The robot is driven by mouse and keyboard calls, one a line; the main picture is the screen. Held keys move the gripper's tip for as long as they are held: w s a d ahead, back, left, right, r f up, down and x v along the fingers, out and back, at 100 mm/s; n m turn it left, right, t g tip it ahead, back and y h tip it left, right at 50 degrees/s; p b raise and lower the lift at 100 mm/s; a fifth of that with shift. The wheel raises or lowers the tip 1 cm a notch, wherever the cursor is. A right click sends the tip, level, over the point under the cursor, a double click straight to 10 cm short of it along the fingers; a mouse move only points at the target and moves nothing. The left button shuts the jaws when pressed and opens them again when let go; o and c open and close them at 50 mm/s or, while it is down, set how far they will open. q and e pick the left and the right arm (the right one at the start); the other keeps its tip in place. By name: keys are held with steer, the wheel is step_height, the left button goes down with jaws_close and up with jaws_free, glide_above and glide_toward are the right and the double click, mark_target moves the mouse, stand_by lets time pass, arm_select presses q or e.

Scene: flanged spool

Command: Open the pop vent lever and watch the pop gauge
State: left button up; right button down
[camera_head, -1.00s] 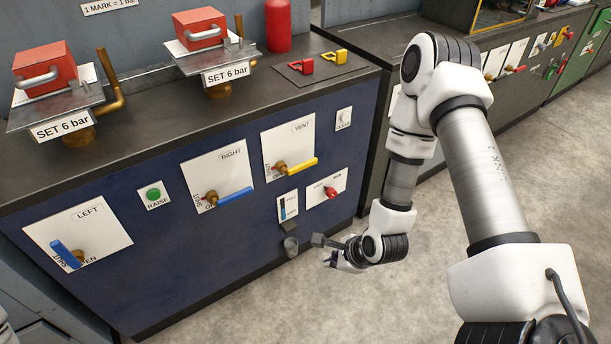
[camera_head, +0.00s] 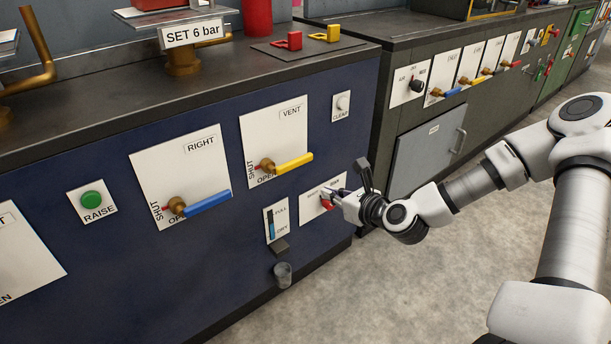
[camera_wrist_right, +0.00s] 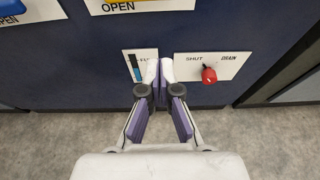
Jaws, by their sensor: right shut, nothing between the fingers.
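The vent plate (camera_head: 272,125) is a white panel on the blue cabinet front. Its yellow-handled lever (camera_head: 295,162) points right from a brass valve, with SHUT printed at its left and OPEN beneath. My right gripper (camera_head: 334,194) is shut and empty, below and right of that lever, by the red drain knob (camera_head: 326,203). In the right wrist view its closed fingers (camera_wrist_right: 160,68) lie between the level strip and the red knob (camera_wrist_right: 208,75), apart from the knob there. I cannot identify a dial marked as the pop gauge. My left gripper is out of view.
The blue right lever (camera_head: 207,202) and green raise button (camera_head: 92,200) are to the left. A level strip (camera_head: 271,221) marked FULL and DRY has a small cup (camera_head: 283,274) below. A clear button (camera_head: 343,103) is above right. Open floor lies right.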

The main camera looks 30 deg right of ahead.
steer(key=d+f+b+x, duration=0.1)
steer(key=b+x, duration=0.5)
steer(key=x, duration=0.3)
steer(key=r, duration=0.3)
steer(key=w+a+r, duration=0.1)
steer(key=shift+a+r, duration=0.1)
steer(key=shift+r, duration=0.15)
